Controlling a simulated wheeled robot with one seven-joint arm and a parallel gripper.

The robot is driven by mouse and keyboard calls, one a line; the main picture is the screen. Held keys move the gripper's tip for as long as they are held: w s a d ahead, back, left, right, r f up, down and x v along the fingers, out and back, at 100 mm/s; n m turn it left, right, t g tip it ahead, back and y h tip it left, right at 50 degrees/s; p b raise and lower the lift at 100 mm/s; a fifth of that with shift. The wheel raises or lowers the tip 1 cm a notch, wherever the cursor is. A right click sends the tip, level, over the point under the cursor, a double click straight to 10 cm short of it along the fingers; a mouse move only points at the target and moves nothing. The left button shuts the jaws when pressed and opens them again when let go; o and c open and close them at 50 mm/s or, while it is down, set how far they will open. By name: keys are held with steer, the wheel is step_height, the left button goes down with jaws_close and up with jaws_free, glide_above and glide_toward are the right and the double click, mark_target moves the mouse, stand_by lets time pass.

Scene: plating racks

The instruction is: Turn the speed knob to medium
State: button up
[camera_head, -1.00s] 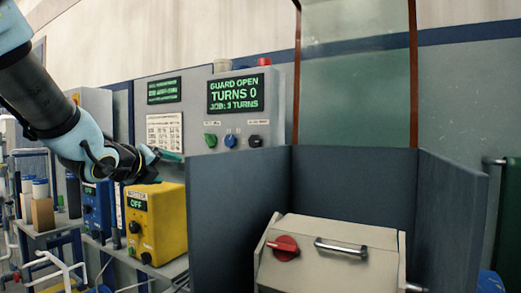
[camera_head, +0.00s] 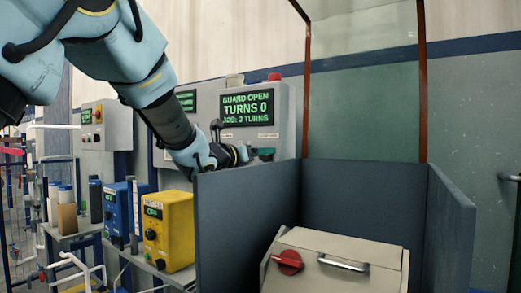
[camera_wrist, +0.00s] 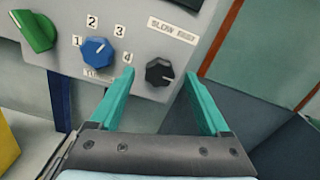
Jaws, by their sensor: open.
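The black knob (camera_wrist: 160,72) is on the grey control panel (camera_wrist: 135,20), under a small label that seems to read SLOW and FAST. Its light mark points to the right and slightly down. My gripper (camera_wrist: 160,78) is open, its two teal fingers on either side of the black knob in the wrist view. Contact cannot be told. In the head view my gripper (camera_head: 256,153) is at the panel's lower part, below the green display (camera_head: 247,108), and hides the knobs there.
A blue knob (camera_wrist: 97,51) marked 1 to 4 and a green knob (camera_wrist: 34,32) sit left of the black one. A dark guard wall (camera_head: 248,225) stands just below and right of my gripper. A yellow box (camera_head: 168,230) is to the left.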

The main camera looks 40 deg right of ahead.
steer(key=shift+w+d, duration=0.2)
steer(key=shift+d, duration=0.5)
steer(key=shift+c, duration=0.3)
jaws_close()
